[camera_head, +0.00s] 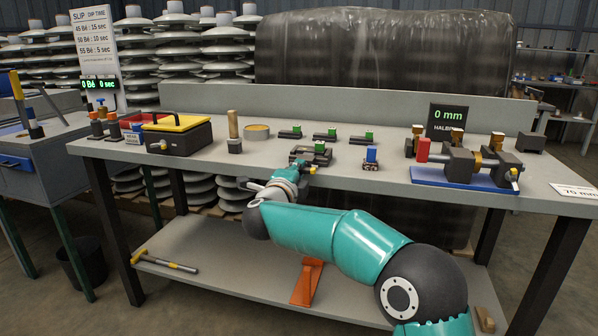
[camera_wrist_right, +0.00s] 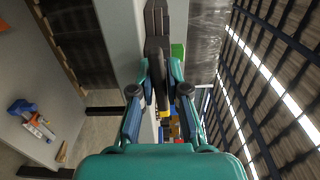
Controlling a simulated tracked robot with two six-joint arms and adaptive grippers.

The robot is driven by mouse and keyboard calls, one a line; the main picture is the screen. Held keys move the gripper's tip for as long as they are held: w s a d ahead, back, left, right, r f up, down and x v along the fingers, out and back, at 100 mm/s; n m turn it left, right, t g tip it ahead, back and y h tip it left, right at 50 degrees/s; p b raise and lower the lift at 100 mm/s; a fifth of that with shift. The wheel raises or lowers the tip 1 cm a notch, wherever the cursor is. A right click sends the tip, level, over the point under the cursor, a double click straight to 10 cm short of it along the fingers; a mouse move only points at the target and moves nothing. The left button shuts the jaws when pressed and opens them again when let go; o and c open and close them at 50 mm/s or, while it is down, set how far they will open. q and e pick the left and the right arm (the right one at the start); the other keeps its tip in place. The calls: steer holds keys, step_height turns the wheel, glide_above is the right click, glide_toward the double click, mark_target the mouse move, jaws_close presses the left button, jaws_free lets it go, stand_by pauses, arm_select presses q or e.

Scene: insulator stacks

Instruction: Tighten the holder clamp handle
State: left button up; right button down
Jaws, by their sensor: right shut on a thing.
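A dark holder with a green block (camera_head: 320,147) on it sits near the front edge of the workbench. My right gripper (camera_head: 302,168) reaches up to its front side from below. In the right wrist view, my right gripper (camera_wrist_right: 160,72) has its two fingers closed around a dark bar, which looks like the holder clamp handle (camera_wrist_right: 157,45). The green block (camera_wrist_right: 178,50) shows just beside it. The fingers and wrist hide much of the handle in the head view, so its angle is hard to tell. My left gripper is not in view.
Behind the holder stand several small dark pieces with green blocks (camera_head: 331,132). A piece with a blue block (camera_head: 371,155) is to the right, then a larger fixture on a blue base (camera_head: 465,179). A yellow-lidded black box (camera_head: 178,136) is at the left. A hammer (camera_head: 165,262) lies on the lower shelf.

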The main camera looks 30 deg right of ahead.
steer(key=shift+f, duration=0.35)
stand_by(0.3)
steer(key=c, duration=1.2)
jaws_free()
steer(key=shift+r, duration=0.15)
steer(key=v, duration=1.2)
